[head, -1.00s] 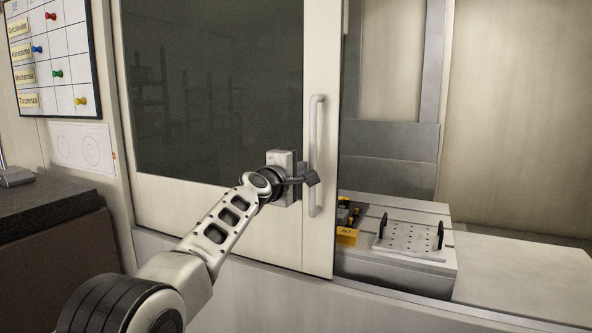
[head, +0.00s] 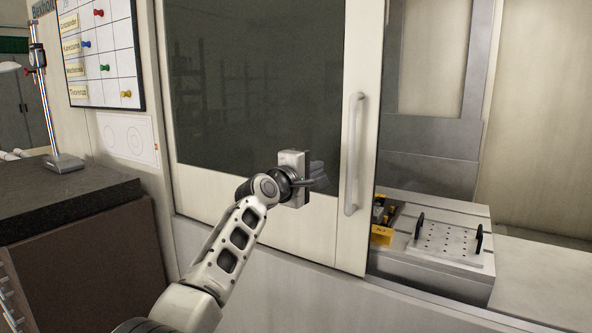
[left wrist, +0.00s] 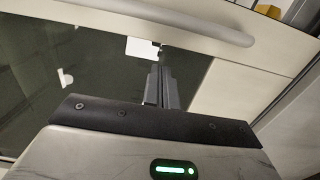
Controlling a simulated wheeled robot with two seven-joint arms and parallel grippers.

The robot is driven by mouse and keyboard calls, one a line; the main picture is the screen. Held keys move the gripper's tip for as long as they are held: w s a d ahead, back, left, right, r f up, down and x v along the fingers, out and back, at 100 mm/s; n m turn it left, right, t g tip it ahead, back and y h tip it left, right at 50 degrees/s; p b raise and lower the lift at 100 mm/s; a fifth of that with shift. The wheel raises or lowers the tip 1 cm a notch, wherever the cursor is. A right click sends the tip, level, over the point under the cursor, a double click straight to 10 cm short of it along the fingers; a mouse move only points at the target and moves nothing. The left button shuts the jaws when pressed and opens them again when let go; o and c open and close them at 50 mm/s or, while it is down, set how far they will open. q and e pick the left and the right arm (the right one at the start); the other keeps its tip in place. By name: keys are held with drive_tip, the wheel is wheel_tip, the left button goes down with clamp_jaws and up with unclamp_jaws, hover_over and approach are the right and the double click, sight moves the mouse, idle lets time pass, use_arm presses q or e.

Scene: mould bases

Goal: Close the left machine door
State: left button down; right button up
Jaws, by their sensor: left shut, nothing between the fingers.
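The left machine door (head: 325,232) is a pale sliding panel with a large dark window (head: 250,90). A vertical bar handle (head: 354,155) is near its right edge. The machine opening shows to the right of the door, so the door stands partly open. My left gripper (head: 322,183) is in front of the door, left of the handle and apart from it, its fingers shut and empty. In the left wrist view the shut fingers (left wrist: 163,86) point toward the door, and the handle (left wrist: 195,22) crosses the top. My right gripper is out of view.
Inside the opening is a machine table (head: 440,277) with a perforated plate (head: 450,243) bearing two black handles, and a yellow item (head: 381,235). A dark-topped bench (head: 60,195) and a board with coloured pins (head: 100,45) are at the left.

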use_arm(q)
drive_tip(key=v, duration=0.7)
drive_tip(key=s+a+f+m+g+y, duration=0.1)
drive_tip(key=s+a+f+m+y, duration=0.2)
drive_tip(key=f, duration=0.6)
drive_tip(key=s+a+f, duration=0.2)
drive_tip(key=s+f, duration=0.3)
drive_tip(key=f, duration=0.5)
drive_tip(key=s+a+f+m+g+y, duration=0.1)
drive_tip(key=s+a+f+m+y, duration=0.2)
drive_tip(key=f, duration=0.6)
drive_tip(key=s+a+f+m+g, duration=0.1)
drive_tip(key=s+f+m, duration=0.3)
drive_tip(key=s, duration=1)
drive_tip(key=s+a+f+m+g, duration=0.2)
drive_tip(key=s+f+m, duration=0.2)
drive_tip(key=s+f, duration=0.6)
drive_tip(key=s, duration=0.4)
drive_tip(key=shift+s+f, duration=0.3)
drive_tip(key=shift+f, duration=0.05)
